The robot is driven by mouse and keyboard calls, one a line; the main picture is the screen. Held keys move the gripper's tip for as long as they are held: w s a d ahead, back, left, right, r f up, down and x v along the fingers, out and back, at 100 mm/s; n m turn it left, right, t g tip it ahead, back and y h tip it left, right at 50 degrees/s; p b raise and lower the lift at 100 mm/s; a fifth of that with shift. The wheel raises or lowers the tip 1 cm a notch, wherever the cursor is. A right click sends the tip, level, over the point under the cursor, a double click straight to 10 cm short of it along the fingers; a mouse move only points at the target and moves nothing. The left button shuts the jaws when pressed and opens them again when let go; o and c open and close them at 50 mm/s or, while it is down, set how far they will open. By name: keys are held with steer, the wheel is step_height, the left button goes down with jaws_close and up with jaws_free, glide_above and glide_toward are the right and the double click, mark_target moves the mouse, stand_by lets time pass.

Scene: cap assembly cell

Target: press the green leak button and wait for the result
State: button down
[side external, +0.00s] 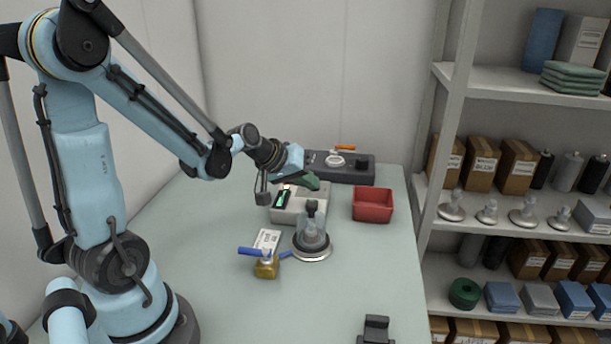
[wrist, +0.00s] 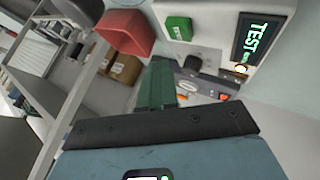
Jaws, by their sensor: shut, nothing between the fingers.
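The leak tester (side external: 284,216) is a pale box on the bench, below my gripper (side external: 312,182) in the side view. In the wrist view its green button (wrist: 178,28) stands out on the white face of the tester (wrist: 206,22). Its dark display (wrist: 256,40) reads TEST in green, with a small amber light below it. My gripper (wrist: 162,60) is shut and empty, its green fingers together. The fingertips appear just short of the button in the picture; I cannot tell the exact gap. The side view hides the button.
A clear dome on a round base (side external: 312,250) stands in front of the tester. A red bin (side external: 372,205) is to its right, a dark console (side external: 350,172) behind. A brass valve with blue handles (side external: 266,268) lies in front. The bench's right front is mostly clear.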

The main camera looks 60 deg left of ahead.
steer(key=shift+r, duration=1.55)
steer(key=s+d+m, duration=0.1)
steer(key=d, duration=0.1)
steer(key=s+d+r+m, duration=0.1)
steer(key=s+d, duration=0.1)
steer(key=s+d+m+g, duration=0.1)
steer(key=d+m, duration=0.1)
steer(key=d, duration=0.1)
steer(key=shift+s+r, duration=0.25)
steer(key=shift+r, duration=0.05)
steer(key=s+d+m+g, duration=0.1)
steer(key=s+d+m, duration=0.3)
steer(key=s, duration=0.2)
steer(key=shift+s+d+r, duration=0.15)
steer(key=shift+s+d, duration=0.05)
steer(key=shift+d, duration=0.15)
